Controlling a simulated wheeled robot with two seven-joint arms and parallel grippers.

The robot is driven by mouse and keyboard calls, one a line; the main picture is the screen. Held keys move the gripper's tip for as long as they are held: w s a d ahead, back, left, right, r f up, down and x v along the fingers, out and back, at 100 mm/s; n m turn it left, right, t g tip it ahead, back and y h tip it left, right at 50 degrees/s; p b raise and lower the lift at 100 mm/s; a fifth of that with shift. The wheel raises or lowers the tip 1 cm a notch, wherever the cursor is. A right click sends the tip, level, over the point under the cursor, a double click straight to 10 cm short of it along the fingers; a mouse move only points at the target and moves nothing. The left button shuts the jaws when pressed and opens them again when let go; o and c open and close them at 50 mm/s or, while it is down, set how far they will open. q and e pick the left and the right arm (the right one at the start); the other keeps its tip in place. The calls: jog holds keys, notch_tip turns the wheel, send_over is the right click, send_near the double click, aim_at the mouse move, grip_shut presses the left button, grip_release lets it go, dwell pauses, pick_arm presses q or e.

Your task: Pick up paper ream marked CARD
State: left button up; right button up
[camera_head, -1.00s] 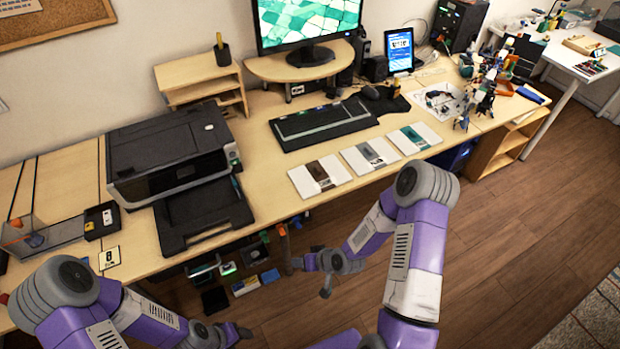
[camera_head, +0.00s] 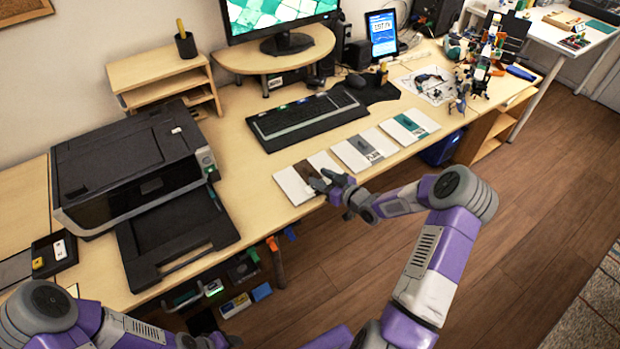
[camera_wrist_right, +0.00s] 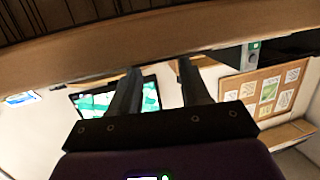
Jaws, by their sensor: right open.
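Three paper reams lie flat in a row along the table's front edge: one with a brown band (camera_head: 291,184), one with a grey band (camera_head: 364,150) and one with a teal band (camera_head: 410,126). I cannot read which is marked CARD. My right gripper (camera_head: 322,181) is open and empty at the front right part of the brown-banded ream, covering some of it. Whether it touches is unclear. In the right wrist view its two fingers (camera_wrist_right: 158,88) stand apart with nothing between them. My left gripper (camera_head: 228,340) is low at the bottom edge, its jaws unclear.
A printer (camera_head: 135,165) with its tray (camera_head: 175,238) out stands left of the reams. A keyboard (camera_head: 305,119) lies behind them. A monitor stand (camera_head: 272,50) is farther back. Below the table edge are tools and small boxes (camera_head: 235,305).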

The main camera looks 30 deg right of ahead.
jog(key=shift+x, duration=1.4)
grip_shut()
